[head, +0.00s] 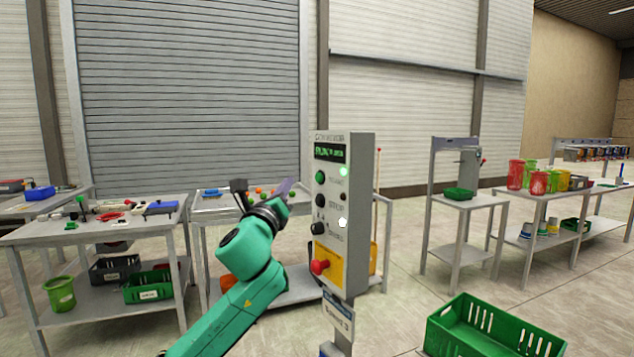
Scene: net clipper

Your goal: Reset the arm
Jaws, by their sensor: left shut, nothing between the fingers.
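My left arm (240,300) is green and rises from the bottom of the head view. My left gripper (262,200) is at its end, small and partly turned away, just left of the control box; it is shut with nothing seen in it. The control box (345,190) is a grey upright panel on a post, with a lit display, green and black buttons, a glowing white button and a red mushroom button (319,267) on a yellow plate. The gripper looks apart from the buttons. My right gripper is not in view.
A workbench (100,235) with tools and bins stands at the left. Another table (210,215) is behind my arm. A green crate (490,330) is at the lower right.

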